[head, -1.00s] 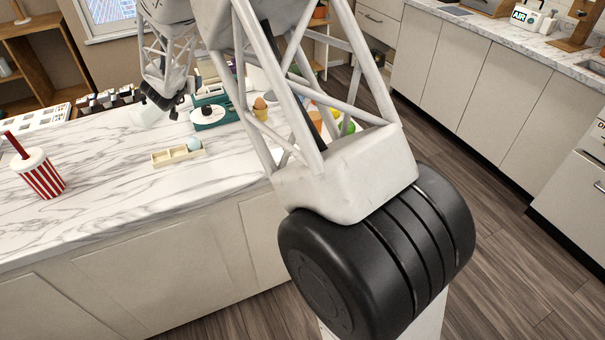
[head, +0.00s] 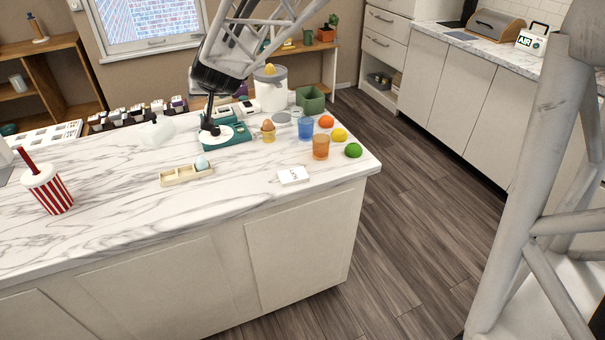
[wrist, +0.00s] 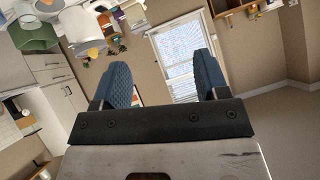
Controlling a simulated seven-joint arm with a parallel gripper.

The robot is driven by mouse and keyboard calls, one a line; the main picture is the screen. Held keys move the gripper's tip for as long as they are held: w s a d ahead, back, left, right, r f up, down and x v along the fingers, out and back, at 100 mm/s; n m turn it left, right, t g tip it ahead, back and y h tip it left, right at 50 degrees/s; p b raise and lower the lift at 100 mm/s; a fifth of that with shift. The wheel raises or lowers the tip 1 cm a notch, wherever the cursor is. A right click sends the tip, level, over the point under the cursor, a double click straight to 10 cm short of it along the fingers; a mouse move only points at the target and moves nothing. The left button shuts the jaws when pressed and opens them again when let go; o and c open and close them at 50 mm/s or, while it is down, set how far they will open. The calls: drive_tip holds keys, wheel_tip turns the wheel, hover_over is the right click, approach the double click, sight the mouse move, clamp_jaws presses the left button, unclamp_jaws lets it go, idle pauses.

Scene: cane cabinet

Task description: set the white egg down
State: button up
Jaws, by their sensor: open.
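A pale, bluish-white egg (head: 202,162) sits in the right end of a cream, compartmented tray (head: 174,178) on the marble counter. A brown egg (head: 268,124) stands in a yellow cup. I cannot make out any other white egg. In the wrist view my gripper (wrist: 163,66) is open, its two blue fingers apart with nothing seen between them. In the head view the dark end of my arm hangs over the teal scale (head: 232,143) with its white plate, up and right of the tray; the fingers are hard to tell there.
A striped drink cup (head: 49,192) stands at the left and a white card (head: 293,175) at the front. A blue cup (head: 306,128), an orange cup (head: 320,147) and a green fruit (head: 353,150) are near the right edge. The counter between tray and striped cup is clear.

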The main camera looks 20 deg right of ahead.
drive_tip(key=s+d+f+g, duration=0.1)
drive_tip(key=s+d+g, duration=0.1)
drive_tip(key=s, duration=1.1)
drive_tip(key=s+d+f+g+h, duration=0.1)
drive_tip(key=s+d+f+g, duration=0.1)
drive_tip(key=s, duration=1.2)
drive_tip(key=s+d+f+n+g+h, duration=0.1)
drive_tip(key=s+d+g, duration=0.2)
drive_tip(key=s, duration=1.1)
drive_tip(key=shift+s+d+f+g, duration=0.2)
drive_tip(key=shift+d+g, duration=0.2)
drive_tip(key=shift+d, duration=0.8)
drive_tip(key=shift+o, duration=0.4)
drive_tip(key=shift+w+r, duration=0.1)
drive_tip(key=shift+r, duration=0.05)
